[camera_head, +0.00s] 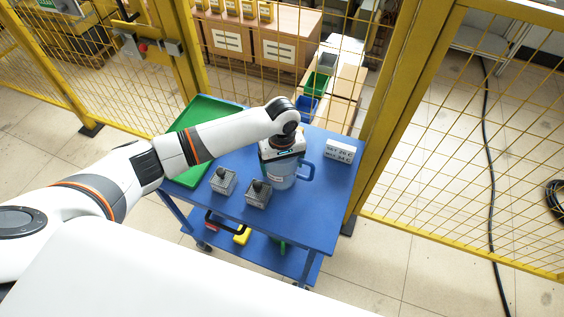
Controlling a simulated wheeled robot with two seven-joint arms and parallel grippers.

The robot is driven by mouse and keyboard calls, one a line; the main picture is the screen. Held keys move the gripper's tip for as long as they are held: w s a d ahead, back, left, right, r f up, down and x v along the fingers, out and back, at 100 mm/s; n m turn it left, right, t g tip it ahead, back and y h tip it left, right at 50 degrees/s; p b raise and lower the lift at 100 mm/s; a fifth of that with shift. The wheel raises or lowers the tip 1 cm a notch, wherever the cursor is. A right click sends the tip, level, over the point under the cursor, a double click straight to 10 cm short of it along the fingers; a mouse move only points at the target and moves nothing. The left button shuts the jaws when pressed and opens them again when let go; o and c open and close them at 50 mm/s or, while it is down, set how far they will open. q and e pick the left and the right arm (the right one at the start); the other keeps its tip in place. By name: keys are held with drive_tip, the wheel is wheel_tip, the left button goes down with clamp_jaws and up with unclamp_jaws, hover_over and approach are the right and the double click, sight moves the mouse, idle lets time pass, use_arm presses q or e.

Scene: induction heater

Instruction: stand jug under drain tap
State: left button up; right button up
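A blue-grey jug (281,178) with a blue handle stands, or is held, over the blue cart's top; I cannot tell whether its base touches it. Its handle points right. My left arm comes in from the left, and my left gripper (283,153) points down directly over the jug's mouth. The gripper body hides the jug's rim, and its fingers cannot be made out. I cannot tell whether it grips the jug. My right gripper is out of view. No drain tap can be made out.
A lower shelf holds red and yellow items. Yellow mesh fencing (465,130) stands behind. The cart's right front is clear.

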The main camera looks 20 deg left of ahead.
use_arm(q)
drive_tip(key=shift+f, duration=0.1)
drive_tip(key=o, duration=0.8)
drive_tip(key=shift+o, duration=0.2)
